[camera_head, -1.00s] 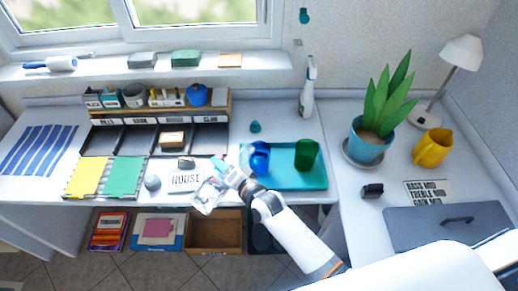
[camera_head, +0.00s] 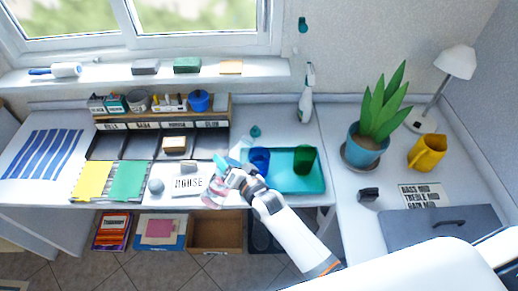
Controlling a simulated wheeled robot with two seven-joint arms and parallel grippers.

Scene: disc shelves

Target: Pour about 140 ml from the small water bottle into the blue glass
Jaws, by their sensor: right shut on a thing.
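My right gripper (camera_head: 230,178) is shut on a clear, see-through bottle (camera_head: 213,198), just left of the teal tray (camera_head: 312,184). The bottle's outline is faint and partly hidden by the gripper, so its exact tilt is hard to tell. The blue glass (camera_head: 260,159) stands upright on the left part of the tray, close to the right of the gripper. Its inside and any water level are too small to read. My left gripper is not in view.
A green glass (camera_head: 304,160) stands on the tray right of the blue one. A sign (camera_head: 188,184) and a grey ball (camera_head: 156,186) lie left of the gripper. A spray bottle (camera_head: 306,98) stands behind; a potted plant (camera_head: 366,147) is at the right.

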